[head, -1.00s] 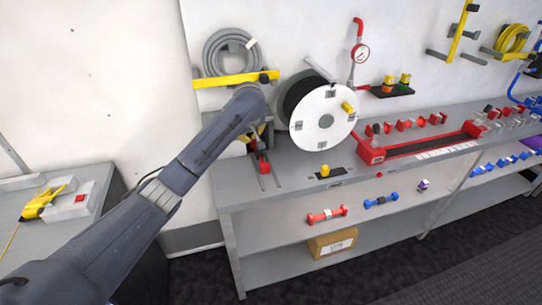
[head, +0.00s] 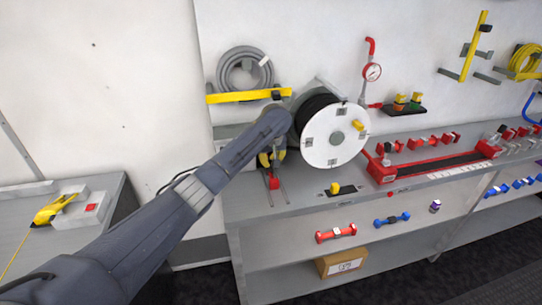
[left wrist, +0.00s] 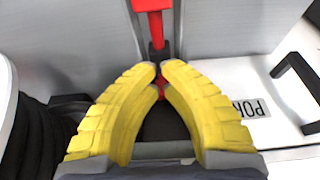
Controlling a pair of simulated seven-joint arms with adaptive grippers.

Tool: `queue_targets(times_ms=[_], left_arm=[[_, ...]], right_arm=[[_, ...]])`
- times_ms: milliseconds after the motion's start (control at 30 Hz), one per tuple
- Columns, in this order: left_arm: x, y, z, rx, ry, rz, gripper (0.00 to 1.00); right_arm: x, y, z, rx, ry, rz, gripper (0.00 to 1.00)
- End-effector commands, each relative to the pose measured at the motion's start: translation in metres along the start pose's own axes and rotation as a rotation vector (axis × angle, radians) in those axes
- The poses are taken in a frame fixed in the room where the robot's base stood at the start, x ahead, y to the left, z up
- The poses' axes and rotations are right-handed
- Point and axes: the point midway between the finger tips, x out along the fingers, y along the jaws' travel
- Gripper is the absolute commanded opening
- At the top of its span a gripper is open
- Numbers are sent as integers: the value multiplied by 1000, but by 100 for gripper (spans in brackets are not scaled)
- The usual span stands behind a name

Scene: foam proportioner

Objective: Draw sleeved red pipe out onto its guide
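The red pipe shows as a short red piece (head: 273,182) between two thin guide rails (head: 284,187) on the bench, left of the reel. In the left wrist view a red block (left wrist: 154,5) and red stem lead down to a dark sleeve (left wrist: 158,53). A bit of red also shows between my fingers. My left gripper (head: 271,158), with yellow fingers, reaches down at the back end of the rails. In the left wrist view its fingertips (left wrist: 159,70) are nearly together around the pipe just below the sleeve. The contact is partly hidden by the fingers. My right gripper is not in view.
A black hose reel with white face (head: 335,150) stands close right of the left gripper. A yellow bar (head: 235,97) and grey coiled hose (head: 233,70) hang above. A red tray (head: 435,163) lies further right. The bench front is clear before the rails.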

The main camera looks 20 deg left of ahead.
Motion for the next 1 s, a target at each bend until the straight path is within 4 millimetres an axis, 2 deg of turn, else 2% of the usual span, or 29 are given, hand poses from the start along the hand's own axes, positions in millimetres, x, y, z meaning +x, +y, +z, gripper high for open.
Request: queue_targets(times_ms=[233, 700, 1000], left_arm=[[29, 0, 0, -1, 0, -1, 0], [17, 0, 32, 0, 0, 1, 0], [14, 0, 38, 0, 0, 0, 0]], right_arm=[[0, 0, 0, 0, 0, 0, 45], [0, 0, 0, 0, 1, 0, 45], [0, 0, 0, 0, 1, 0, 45]])
